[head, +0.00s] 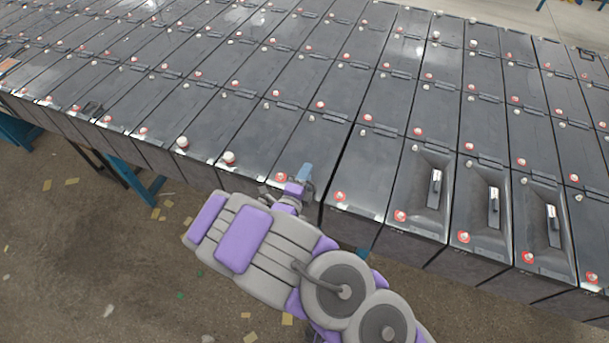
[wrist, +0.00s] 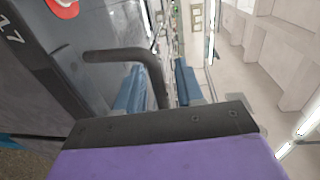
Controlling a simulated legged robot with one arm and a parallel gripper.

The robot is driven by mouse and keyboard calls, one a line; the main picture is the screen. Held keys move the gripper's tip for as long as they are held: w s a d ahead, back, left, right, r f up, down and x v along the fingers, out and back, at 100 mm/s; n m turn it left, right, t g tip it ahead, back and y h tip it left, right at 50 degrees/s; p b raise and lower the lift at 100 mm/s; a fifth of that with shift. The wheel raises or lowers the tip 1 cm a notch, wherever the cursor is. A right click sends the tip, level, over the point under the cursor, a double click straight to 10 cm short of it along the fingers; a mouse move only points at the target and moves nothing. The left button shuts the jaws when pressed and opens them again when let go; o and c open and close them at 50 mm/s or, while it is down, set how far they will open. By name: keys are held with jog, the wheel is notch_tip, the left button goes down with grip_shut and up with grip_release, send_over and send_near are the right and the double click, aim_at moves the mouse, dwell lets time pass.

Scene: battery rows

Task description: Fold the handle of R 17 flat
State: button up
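The battery marked 17 (wrist: 20,75) fills the left of the wrist view, with its white number and part of a red ring. Its dark handle (wrist: 125,55) stands out from the battery as a bent bar. The bar's far bend runs down between the two blue fingers of my gripper (wrist: 160,78), close to the left finger. The fingers are apart, so the gripper is open around the bar; I cannot tell whether it touches. In the head view my gripper (head: 303,178) is at the front edge of the battery row, and the arm hides most of the handle.
Rows of dark batteries (head: 310,140) stand close together on a blue-framed stand (head: 130,177). Several front batteries at right have recessed tops with small upright silver-faced pieces (head: 494,205). White and red-ringed terminals (head: 228,158) stick up. The concrete floor (head: 100,260) in front has small scraps.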

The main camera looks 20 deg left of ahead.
jog(key=shift+a, duration=0.15)
jog(key=shift+c, duration=0.6)
grip_shut()
jog(key=shift+f, duration=0.1)
